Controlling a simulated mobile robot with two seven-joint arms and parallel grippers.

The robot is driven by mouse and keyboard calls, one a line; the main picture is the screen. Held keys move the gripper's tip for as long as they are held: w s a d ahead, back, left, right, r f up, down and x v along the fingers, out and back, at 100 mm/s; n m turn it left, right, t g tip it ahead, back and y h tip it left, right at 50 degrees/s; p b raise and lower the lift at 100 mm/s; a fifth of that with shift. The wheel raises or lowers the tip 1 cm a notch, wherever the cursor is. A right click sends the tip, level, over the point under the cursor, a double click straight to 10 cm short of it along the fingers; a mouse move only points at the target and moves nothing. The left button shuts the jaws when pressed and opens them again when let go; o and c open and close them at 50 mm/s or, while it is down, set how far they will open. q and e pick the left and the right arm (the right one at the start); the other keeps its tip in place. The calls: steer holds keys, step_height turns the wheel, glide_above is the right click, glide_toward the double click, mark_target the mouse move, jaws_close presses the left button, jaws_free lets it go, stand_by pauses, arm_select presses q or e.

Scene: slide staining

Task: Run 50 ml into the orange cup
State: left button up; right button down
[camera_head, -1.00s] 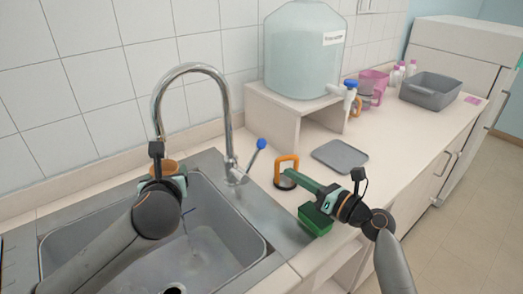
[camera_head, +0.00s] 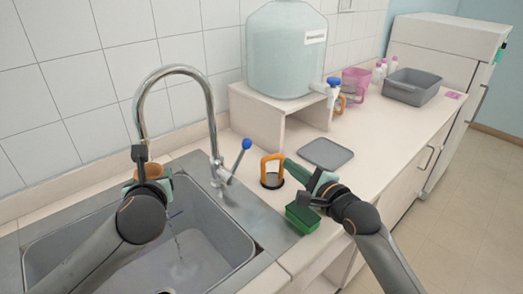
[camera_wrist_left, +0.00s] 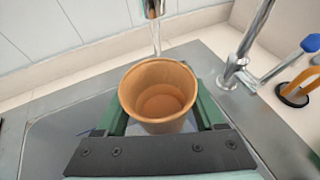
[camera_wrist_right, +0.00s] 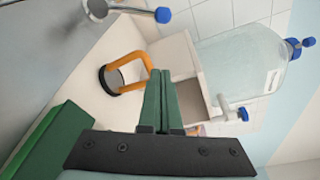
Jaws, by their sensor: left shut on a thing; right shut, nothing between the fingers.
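The orange cup (camera_wrist_left: 158,92) is upright between the fingers of my left gripper (camera_wrist_left: 160,118), which is shut on it under the tap spout (camera_wrist_left: 153,8). A thin water stream (camera_wrist_left: 157,42) falls from the spout to the cup's far rim. In the head view the water (camera_head: 178,240) runs down below the cup into the sink. I cannot tell whether any enters the cup; a round disc shows at its bottom. The tap lever (camera_head: 242,158) has a blue knob and is tilted up. My right gripper (camera_head: 291,166) is shut and empty, beside the orange-handled object (camera_head: 272,170).
The grey sink (camera_head: 215,225) lies below the cup. A green sponge-like block (camera_head: 303,218) sits by the counter edge. A grey mat (camera_head: 326,153), the big water container (camera_head: 287,55) on its stand, pink jug (camera_head: 355,80) and grey bin (camera_head: 412,87) stand further right.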

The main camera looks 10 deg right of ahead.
mark_target(237, 161)
steer(key=w+a, duration=0.6)
steer(key=w, duration=0.1)
steer(key=shift+r, duration=0.45)
